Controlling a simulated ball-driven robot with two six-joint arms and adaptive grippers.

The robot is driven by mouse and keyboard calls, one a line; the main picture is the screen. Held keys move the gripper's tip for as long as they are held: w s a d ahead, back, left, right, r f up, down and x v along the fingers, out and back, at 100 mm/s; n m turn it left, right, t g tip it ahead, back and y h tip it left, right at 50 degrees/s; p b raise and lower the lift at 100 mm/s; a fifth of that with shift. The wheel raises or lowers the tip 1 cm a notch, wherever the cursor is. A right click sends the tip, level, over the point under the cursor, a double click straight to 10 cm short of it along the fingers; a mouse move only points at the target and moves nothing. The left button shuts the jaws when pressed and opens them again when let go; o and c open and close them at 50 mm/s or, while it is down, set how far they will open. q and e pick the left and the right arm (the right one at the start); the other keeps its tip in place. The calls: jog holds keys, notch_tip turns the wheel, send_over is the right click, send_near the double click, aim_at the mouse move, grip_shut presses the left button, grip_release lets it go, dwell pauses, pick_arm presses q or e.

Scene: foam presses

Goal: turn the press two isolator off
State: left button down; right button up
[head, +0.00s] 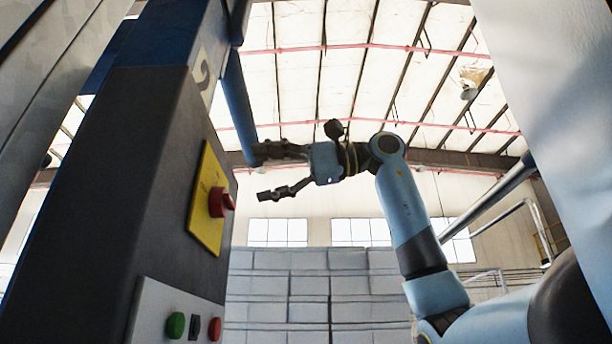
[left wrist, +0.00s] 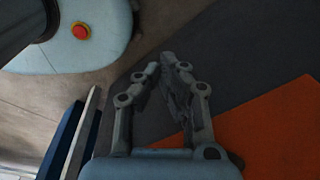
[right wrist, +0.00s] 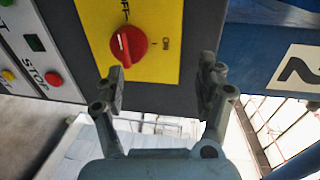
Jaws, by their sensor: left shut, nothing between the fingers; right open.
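The press two isolator is a red rotary knob (head: 221,202) on a yellow plate (head: 207,221), on the side of a dark column marked 2. In the right wrist view the knob (right wrist: 129,46) shows a white mark, with OFF printed above it and ON to its right. I cannot surely tell which label it points at. My right gripper (head: 264,174) is open and empty, apart from the knob, to its right and slightly above in the head view. My left gripper (left wrist: 160,66) is shut and empty, over the floor.
Below the isolator a grey panel (head: 160,301) carries a green button (head: 176,325) and a red button (head: 215,329). The right wrist view shows STOP lettering beside its red button. Stacked pale blocks (head: 310,287) stand behind. An orange floor area (left wrist: 270,135) lies below my left gripper.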

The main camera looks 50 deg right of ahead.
jog(key=f+b+v, duration=0.1)
jog(key=b+v, duration=0.1)
jog(key=v, duration=0.5)
jog(key=shift+s, duration=0.15)
jog(key=shift+f, duration=0.1)
dwell(0.4)
dwell(0.6)
